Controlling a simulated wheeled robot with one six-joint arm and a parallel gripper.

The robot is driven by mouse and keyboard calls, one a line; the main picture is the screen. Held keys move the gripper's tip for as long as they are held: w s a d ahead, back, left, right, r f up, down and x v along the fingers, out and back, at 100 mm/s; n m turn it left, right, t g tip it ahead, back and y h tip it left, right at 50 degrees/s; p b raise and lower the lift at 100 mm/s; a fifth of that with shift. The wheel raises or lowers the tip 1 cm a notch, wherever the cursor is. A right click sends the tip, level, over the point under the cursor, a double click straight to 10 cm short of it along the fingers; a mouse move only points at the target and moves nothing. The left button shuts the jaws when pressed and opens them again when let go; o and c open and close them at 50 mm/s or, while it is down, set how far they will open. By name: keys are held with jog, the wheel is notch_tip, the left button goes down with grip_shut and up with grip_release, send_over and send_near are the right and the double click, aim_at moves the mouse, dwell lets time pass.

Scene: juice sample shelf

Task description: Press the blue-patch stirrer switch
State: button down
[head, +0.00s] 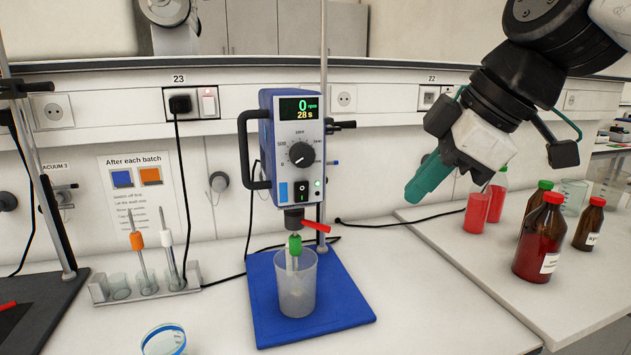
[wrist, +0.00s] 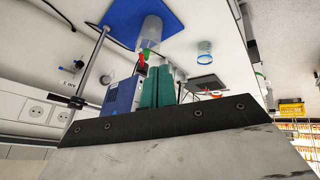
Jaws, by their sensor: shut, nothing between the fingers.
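The overhead stirrer (head: 296,145) is a blue and grey unit on a stand. Its display reads 0 rpm and 28 s. On its front, below the dial, a black rocker switch (head: 301,191) sits beside a blue patch (head: 283,192). My gripper (head: 412,194), with green fingers shut and empty, is in the air to the right of the stirrer, apart from it. In the wrist view the fingers (wrist: 157,90) point toward the bench, with the stirrer's blue housing (wrist: 121,97) to their left. The switch cannot be made out in the wrist view.
A clear beaker (head: 297,290) stands on the blue base plate (head: 340,312) under the stirrer. A rack (head: 145,290) with stirring tools is at left, a dish (head: 164,340) in front. Red bottles (head: 540,240) stand on the right bench. A sign (head: 137,185) shows blue and orange squares.

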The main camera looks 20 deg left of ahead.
jog(key=a+r+n+y, duration=0.1)
jog(key=a+r+n, duration=0.2)
jog(key=a, duration=0.4)
jog(key=shift+w+a+r+n+y, duration=0.15)
jog(key=shift+w+r+n+y, duration=0.2)
jog(key=shift+n, duration=0.35)
jog(key=shift+s, duration=0.1)
send_near(295, 203)
jog(key=x, duration=0.4)
